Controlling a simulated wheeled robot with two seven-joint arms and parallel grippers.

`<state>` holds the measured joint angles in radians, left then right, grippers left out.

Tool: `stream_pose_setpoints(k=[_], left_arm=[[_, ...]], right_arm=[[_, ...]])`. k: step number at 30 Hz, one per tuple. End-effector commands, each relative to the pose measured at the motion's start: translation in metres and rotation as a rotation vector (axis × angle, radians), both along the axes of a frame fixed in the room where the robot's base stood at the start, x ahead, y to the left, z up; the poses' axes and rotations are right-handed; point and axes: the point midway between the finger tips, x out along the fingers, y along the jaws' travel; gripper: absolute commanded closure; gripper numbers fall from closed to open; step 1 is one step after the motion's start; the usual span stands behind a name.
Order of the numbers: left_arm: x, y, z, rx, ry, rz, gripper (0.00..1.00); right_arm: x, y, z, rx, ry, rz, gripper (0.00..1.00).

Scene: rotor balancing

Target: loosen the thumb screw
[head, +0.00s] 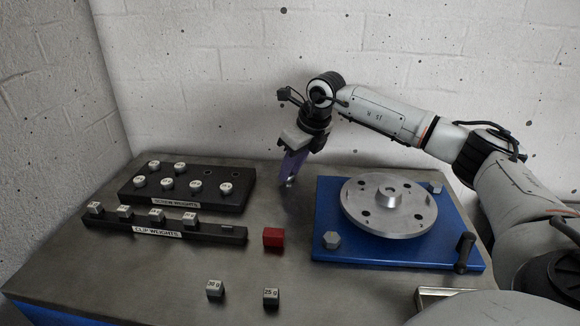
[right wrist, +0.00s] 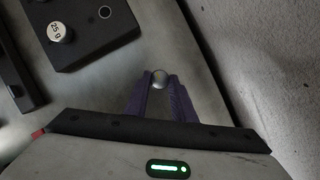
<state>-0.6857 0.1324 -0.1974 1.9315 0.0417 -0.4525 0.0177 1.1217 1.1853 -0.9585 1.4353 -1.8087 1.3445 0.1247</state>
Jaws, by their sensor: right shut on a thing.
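My right gripper (head: 290,178) points down at the back of the table, between the screw-weight rack and the blue base. Its purple fingers are shut on a small round silver piece (right wrist: 160,79), seen at the fingertips in the right wrist view. I cannot tell if this piece is the thumb screw, or if it touches the tabletop. A silver rotor disc (head: 374,211) with a raised hub lies on the blue base (head: 335,195). My left gripper is not in view.
The black screw-weight rack (head: 135,197) holds several weights and shows two empty holes. The clip-weight rail (head: 235,236) lies before it. A wall is behind.

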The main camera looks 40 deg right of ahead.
Motion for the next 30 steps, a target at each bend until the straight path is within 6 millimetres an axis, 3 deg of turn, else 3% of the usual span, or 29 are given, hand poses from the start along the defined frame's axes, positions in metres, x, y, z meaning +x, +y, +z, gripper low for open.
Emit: stream_pose_setpoints(k=[18,30], left_arm=[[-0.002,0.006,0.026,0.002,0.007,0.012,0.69],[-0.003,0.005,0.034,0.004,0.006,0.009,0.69]], right_arm=[[0.002,-0.006,0.002,0.003,0.003,0.570,0.99],[0.004,-0.008,0.000,0.000,0.003,0.824,0.99]])
